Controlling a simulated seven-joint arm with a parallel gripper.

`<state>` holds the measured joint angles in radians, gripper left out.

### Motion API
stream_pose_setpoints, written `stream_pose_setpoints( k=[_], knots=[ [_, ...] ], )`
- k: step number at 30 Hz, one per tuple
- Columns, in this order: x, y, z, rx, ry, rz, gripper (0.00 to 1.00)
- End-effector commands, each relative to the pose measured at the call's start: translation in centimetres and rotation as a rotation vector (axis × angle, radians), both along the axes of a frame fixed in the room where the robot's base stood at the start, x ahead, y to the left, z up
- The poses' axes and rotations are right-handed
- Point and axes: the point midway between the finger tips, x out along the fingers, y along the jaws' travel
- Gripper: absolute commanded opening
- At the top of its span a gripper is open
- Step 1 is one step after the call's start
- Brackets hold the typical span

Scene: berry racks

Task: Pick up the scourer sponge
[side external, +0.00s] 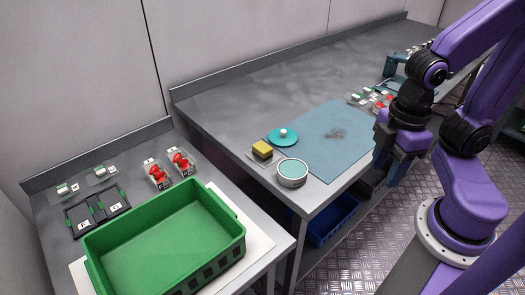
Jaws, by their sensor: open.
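The scourer sponge (262,149), yellow with a darker layer underneath, sits on a small pale square (252,158) near the left end of the grey bench. My gripper (387,172) is at the right, by the bench's front edge and well apart from the sponge. It is open, and I see nothing between its fingers, though they are small and dark here.
A blue mat (325,140) covers part of the bench. Clear boxes with red and white items (372,99) stand behind my gripper. A green crate (165,245) and berry boxes (170,169) are on the left table, across a gap. A blue bin (330,222) sits below.

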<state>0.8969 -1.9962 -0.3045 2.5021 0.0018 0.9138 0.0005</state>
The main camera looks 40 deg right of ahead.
Motion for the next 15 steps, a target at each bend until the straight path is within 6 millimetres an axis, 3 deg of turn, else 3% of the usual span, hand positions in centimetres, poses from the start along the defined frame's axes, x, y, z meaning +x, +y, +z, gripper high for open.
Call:
stream_pose_setpoints(
  k=[1, 5, 15],
  knots=[
    [0.0, 0.0, 0.0, 0.0, 0.0, 0.0, 0.45],
    [0.0, 0.0, 0.0, 0.0, 0.0, 0.0, 0.87],
    [0.28, 0.16, 0.07, 0.0, 0.001, -0.021, 0.87]
  ],
)
